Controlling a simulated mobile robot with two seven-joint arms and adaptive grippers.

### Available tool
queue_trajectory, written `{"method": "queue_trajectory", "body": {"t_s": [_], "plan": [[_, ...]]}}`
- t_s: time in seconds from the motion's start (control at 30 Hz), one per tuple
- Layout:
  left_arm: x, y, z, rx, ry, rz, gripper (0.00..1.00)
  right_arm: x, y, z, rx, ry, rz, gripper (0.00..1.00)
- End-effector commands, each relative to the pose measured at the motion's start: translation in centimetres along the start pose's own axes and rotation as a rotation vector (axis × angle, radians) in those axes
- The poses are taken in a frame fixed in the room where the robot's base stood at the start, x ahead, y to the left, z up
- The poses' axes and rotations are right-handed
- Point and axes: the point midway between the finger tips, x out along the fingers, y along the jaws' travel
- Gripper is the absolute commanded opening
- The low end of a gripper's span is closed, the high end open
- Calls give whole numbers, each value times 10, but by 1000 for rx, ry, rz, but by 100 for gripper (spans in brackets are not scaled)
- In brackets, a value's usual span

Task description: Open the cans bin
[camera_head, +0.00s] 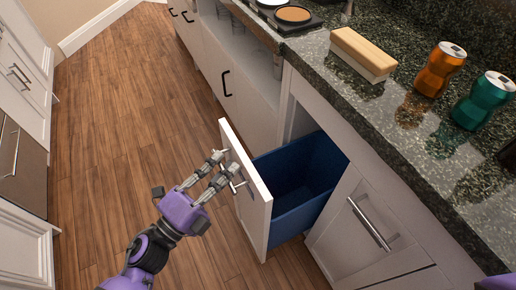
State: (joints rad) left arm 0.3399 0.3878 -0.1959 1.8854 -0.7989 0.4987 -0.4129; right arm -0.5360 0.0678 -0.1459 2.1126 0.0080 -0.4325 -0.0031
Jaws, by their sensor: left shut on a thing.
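The cans bin is a blue open-topped bin (302,205) behind a white pull-out front panel (250,192). It stands out from the cabinet under the counter, with its dark inside showing. My left gripper (226,167) is at the outer face of the panel, shut on its metal handle (238,186). The fingers hide part of the handle. My right gripper is not in view.
An orange can (440,70) and a green can (484,101) stand on the dark granite counter (385,125), near a wood-topped block (363,54). A closed cabinet door (350,225) is right of the bin. Wooden floor (120,130) is clear at left.

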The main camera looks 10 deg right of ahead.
Motion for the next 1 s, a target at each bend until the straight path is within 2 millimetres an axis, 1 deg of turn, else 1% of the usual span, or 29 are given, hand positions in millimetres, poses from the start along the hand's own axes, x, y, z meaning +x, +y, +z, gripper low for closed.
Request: {"method": "queue_trajectory", "body": {"t_s": [0.03, 0.1, 0.2, 0.3, 0.4, 0.6, 0.97, 1.0], "plan": [[-15, -1, 6, -4, -2, 5, 0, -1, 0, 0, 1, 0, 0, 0], [-32, -5, 13, -5, -2, 5, 0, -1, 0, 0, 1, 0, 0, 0], [-52, -9, 21, -6, -2, 4, 0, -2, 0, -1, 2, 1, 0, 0], [-68, -13, 27, -6, -2, 3, 0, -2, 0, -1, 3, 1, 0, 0], [-78, -15, 32, -6, -1, 2, 0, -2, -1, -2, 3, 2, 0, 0], [-88, -18, 36, -6, 0, 1, 0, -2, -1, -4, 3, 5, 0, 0], [-89, -18, 36, -6, 0, 1, 0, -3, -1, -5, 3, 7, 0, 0], [-89, -18, 36, -6, 0, 1, 13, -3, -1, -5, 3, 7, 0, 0]]}}
